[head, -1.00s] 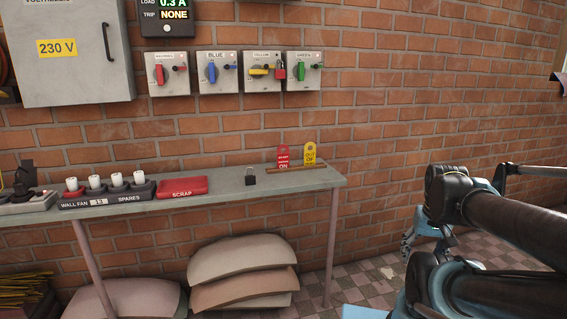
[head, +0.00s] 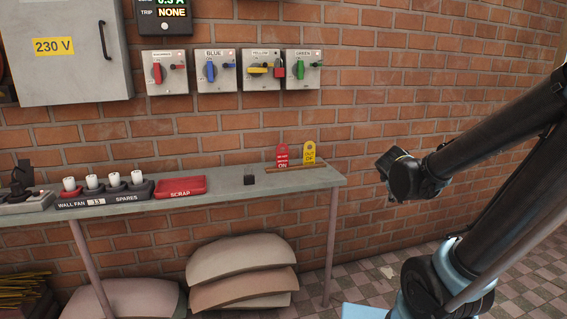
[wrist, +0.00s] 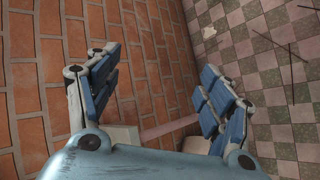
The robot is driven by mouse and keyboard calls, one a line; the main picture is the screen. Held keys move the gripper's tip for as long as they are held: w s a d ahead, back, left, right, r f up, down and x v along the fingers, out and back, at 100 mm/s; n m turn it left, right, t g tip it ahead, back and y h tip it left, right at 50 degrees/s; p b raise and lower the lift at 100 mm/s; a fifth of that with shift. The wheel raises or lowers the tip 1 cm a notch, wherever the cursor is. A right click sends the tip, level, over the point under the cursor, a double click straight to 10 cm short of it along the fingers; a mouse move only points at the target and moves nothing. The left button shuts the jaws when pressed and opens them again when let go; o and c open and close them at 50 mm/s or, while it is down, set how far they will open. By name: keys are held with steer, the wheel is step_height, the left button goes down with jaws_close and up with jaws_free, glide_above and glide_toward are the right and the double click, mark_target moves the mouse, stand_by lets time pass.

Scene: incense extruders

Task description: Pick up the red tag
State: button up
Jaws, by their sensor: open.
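The red tag (head: 282,156) stands upright in a wooden holder (head: 297,167) at the right end of the grey shelf, beside a yellow tag (head: 309,152). My gripper (wrist: 158,78) shows in the wrist view with its two blue fingers spread wide and nothing between them. The red tag is not visible in the wrist view, which looks onto brick wall and floor. In the head view my arm is to the right of the shelf, apart from the tag, and the fingers cannot be made out there.
The shelf (head: 225,188) also bears a small dark block (head: 249,180), a red scrap tray (head: 181,188) and a spares rack (head: 113,193). Four-coloured switches line the wall above, including a green one (head: 301,70). Sacks (head: 242,275) lie beneath. Tiled floor (wrist: 262,50) is open at right.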

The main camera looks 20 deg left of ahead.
mark_target(282, 158)
steer(key=w+a+r+n+t+y, duration=0.2)
steer(key=w+a+n, duration=0.3)
steer(key=a, duration=0.4)
steer(key=w+a+r+n+t+y, duration=0.2)
steer(key=w+a+n+t, duration=0.1)
steer(key=a+n, duration=0.5)
steer(key=s+a+n+y, duration=0.1)
steer(key=a+n+y, duration=0.1)
steer(key=a+n, duration=0.2)
steer(key=s+a+f+n+y, duration=0.1)
steer(key=a+n+y, duration=0.2)
steer(key=a, duration=0.7)
steer(key=s+a+f+n+y, duration=0.1)
steer(key=s+a+n+y, duration=0.1)
steer(key=a+n, duration=0.4)
steer(key=shift+a+y, duration=0.55)
steer(key=shift+y, duration=0.05)
steer(key=shift+w+a, duration=0.1)
steer(key=shift+a, duration=0.15)
steer(key=x, duration=1.7)
steer(key=shift+r, duration=0.1)
steer(key=c, duration=1.1)
